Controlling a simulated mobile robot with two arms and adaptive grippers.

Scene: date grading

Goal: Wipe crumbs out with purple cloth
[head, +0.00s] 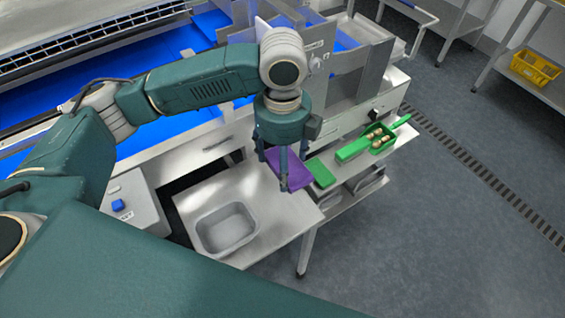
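The purple cloth (297,178) is at the right end of the steel table (262,205), partly hidden by my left gripper. My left gripper (284,170) points down over the cloth from above, with its fingers spread apart. I cannot tell whether the fingertips touch the cloth. A grey tub (226,231) sits in the table top to the lower left of the gripper, and its floor looks bare. Crumbs are too small to make out in this view. My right gripper is not in view.
A green block (320,173) lies right of the cloth. A green tray (379,138) with several brown pieces and a green-handled tool (401,121) are further right. A control box with a blue button (118,205) stands left. A yellow crate (535,67) is on a far shelf.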

